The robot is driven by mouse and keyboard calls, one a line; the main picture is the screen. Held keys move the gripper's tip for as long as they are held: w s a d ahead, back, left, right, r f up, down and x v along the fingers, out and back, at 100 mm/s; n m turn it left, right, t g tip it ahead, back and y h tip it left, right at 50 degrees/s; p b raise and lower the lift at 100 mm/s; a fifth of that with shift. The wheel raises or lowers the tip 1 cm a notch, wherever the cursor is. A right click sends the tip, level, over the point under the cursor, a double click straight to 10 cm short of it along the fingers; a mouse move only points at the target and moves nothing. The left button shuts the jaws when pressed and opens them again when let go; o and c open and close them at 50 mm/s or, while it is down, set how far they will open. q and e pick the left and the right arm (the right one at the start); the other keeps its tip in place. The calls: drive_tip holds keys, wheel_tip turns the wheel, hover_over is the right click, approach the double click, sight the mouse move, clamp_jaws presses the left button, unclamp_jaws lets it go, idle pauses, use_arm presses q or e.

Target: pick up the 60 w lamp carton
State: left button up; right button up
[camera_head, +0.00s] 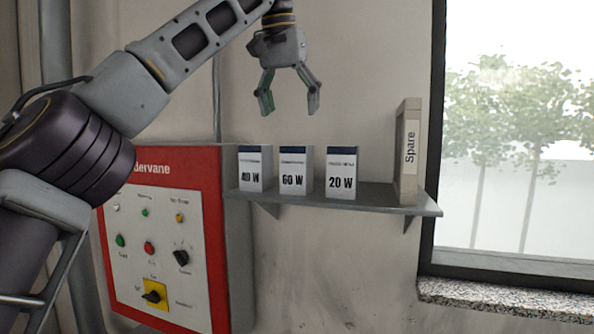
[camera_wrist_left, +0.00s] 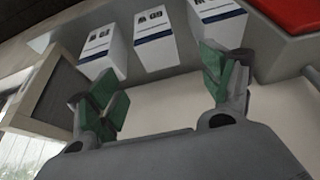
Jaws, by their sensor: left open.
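The 60 W lamp carton (camera_head: 293,172) is a white upright box with a dark blue top band. It stands on the shelf between two similar cartons. In the left wrist view the middle carton (camera_wrist_left: 154,42) lies ahead, beyond the fingers. My left gripper (camera_head: 290,107) is open and empty, pointing down above the cartons, apart from them. Its green-padded fingers also show in the left wrist view (camera_wrist_left: 163,88). My right gripper is not in view.
The 40 W carton (camera_head: 250,170) stands left of the 60 W one, the 20 W carton (camera_head: 341,174) right. A red control cabinet (camera_head: 165,160) is at left, a window at right.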

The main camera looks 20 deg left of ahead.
sight(299, 162)
use_arm(q)
drive_tip(key=shift+f, duration=0.1)
drive_tip(key=shift+x, duration=4.2)
drive_tip(key=shift+w, duration=0.15)
drive_tip(key=shift+x, duration=2.55)
drive_tip(key=shift+d, duration=0.15)
drive_tip(key=c, duration=1)
